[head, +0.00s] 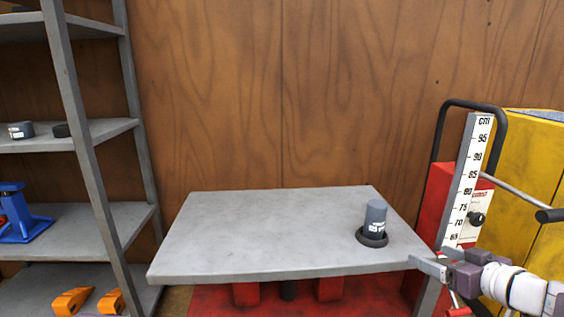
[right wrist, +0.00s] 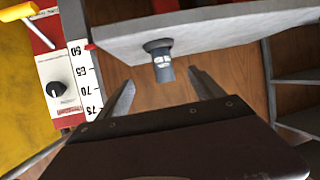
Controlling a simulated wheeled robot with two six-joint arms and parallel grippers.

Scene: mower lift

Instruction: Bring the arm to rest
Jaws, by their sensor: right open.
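My right gripper (head: 428,266) is in the head view at the lower right, by the right front corner of the grey lift table (head: 250,225). Its jaws are open with nothing between them. In the right wrist view the two fingers (right wrist: 163,82) stand apart, with the table's edge beyond them. A dark grey cylinder (head: 376,215) with a small label stands upright in a black ring (head: 374,237) on the table's right part, apart from the gripper. The cylinder also shows in the right wrist view (right wrist: 163,68). My left gripper is not in view.
A white height scale (head: 468,185), a red box with a black knob (head: 477,219) and a yellow cabinet (head: 520,165) stand close to my right arm. A grey shelf rack (head: 100,205) holds a blue jack (head: 20,222) and orange wedges (head: 72,302). Most of the tabletop is bare.

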